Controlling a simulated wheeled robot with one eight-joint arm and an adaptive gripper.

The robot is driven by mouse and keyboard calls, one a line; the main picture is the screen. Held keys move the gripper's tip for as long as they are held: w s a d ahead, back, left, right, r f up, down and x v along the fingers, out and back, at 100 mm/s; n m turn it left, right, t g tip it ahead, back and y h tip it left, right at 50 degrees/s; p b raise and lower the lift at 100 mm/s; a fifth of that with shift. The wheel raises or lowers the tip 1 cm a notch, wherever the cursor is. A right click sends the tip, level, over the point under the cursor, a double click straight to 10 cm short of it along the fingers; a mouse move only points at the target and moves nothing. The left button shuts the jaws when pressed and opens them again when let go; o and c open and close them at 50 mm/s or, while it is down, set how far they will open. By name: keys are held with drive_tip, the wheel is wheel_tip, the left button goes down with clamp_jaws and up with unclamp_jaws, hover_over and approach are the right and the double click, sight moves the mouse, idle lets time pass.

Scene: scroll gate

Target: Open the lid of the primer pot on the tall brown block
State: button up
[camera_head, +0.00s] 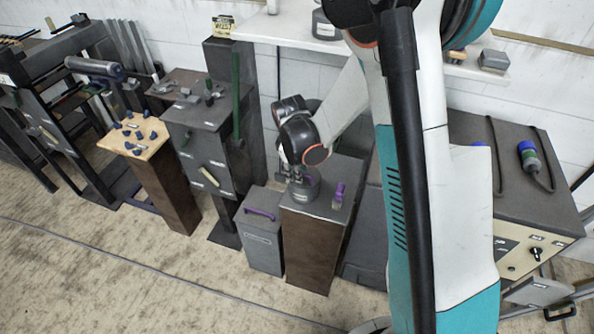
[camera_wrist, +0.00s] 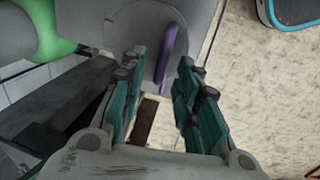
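The tall brown block (camera_head: 309,250) has a grey top. The primer pot (camera_head: 303,192), a short grey round can, stands upright on it. My gripper (camera_head: 299,176) points down right over the pot and hides much of its top and lid. A small purple-handled item (camera_head: 338,196) stands to the pot's right on the same block. In the wrist view my gripper (camera_wrist: 158,85) has its two green fingers well apart, with nothing clearly held. A purple curved piece (camera_wrist: 168,48) shows just beyond the fingertips, against a grey rounded surface. I cannot tell whether the fingers touch anything.
A grey box (camera_head: 262,240) with a purple handle stands close to the left of the block. A grey cabinet (camera_head: 210,150) and a wood-topped block (camera_head: 150,160) with blue pieces stand farther left. A white shelf (camera_head: 285,35) is behind. The floor in front is clear.

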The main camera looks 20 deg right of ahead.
drive_tip(key=shift+c, duration=0.2)
clamp_jaws()
drive_tip(key=shift+d+r, duration=0.1)
